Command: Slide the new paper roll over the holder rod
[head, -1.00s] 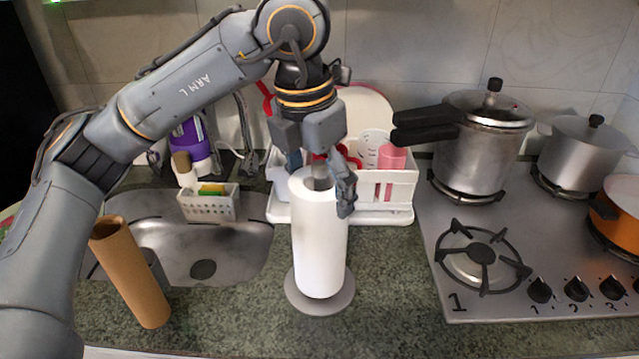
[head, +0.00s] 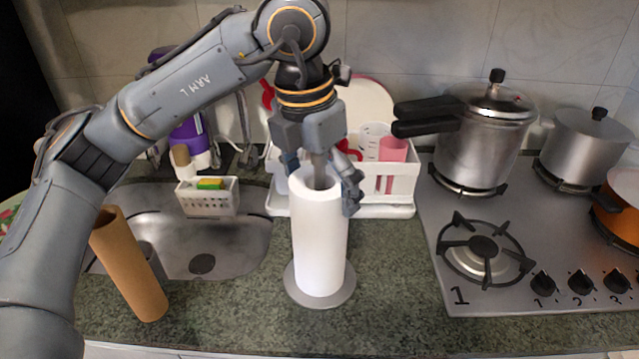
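The white paper roll (head: 320,240) stands upright at the centre of the counter, its lower end at the round grey holder base (head: 345,291). A grey shaft shows at the roll's top opening, and the roll appears to be around the rod; the rod inside is hidden. My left gripper (head: 322,183) is right above the roll's top, pointing down. Its fingers are spread, one over the left edge and one beside the right side, with a small gap there. The empty brown cardboard tube (head: 130,265) stands tilted at the left. My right gripper is not in view.
A sink (head: 225,250) with a white sponge caddy (head: 208,199) lies behind the tube. A white dish rack (head: 398,205) stands close behind the roll. The stove (head: 485,290) with a pressure cooker (head: 480,145) is at the right. Counter in front is clear.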

